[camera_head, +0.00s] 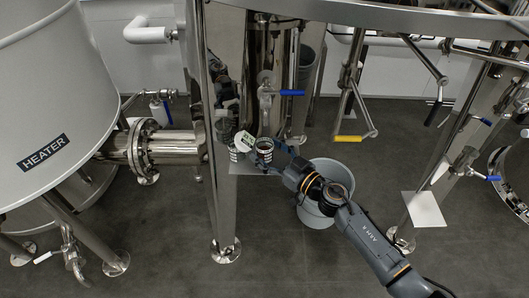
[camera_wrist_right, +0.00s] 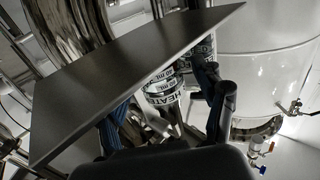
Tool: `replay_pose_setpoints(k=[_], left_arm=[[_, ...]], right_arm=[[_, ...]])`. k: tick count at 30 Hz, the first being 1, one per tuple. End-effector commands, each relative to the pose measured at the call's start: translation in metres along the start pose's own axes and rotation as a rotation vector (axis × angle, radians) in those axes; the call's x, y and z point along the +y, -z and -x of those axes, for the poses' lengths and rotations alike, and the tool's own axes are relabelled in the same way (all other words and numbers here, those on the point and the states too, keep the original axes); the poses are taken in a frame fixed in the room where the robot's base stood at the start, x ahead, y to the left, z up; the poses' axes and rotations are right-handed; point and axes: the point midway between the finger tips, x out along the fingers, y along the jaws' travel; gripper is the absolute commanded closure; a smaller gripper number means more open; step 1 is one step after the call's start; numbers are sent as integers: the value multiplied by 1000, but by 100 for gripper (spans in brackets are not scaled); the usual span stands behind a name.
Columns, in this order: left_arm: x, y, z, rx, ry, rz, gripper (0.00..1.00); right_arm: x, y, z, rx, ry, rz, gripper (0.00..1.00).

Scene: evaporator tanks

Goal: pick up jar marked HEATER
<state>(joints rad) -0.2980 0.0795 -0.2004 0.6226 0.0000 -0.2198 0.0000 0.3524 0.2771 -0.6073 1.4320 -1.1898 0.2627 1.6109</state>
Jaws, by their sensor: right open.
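The jar marked HEATER (camera_wrist_right: 162,88) is a small clear jar with a white label with black print. It shows in the right wrist view between the two fingers of my open right gripper (camera_wrist_right: 165,115). I cannot tell whether either finger touches it. In the head view the right gripper (camera_head: 261,146) reaches in from the lower right, around a small banded jar (camera_head: 265,147) whose label is too small to read. A second jar (camera_head: 236,152) stands just left of it; a similar label shows behind in the wrist view. My left gripper is not in view.
A grey plate (camera_wrist_right: 110,85) crosses the wrist view close to the jar. A large tank labelled HEATER (camera_head: 45,140) stands at the left. A steel leg (camera_head: 224,200) rises left of the gripper, a blue-handled valve (camera_head: 290,93) behind. A grey bucket (camera_head: 318,215) stands below the arm.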

Motion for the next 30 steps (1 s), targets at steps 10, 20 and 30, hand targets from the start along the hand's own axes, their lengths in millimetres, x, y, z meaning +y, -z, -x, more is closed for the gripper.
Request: replay_pose_setpoints(k=[10, 20, 30], left_arm=[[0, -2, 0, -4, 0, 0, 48], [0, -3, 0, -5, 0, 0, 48], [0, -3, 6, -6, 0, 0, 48]], right_arm=[[0, 0, 1, 0, 0, 0, 77], [0, 1, 0, 1, -1, 0, 96], [1, 2, 21, -2, -2, 0, 96]])
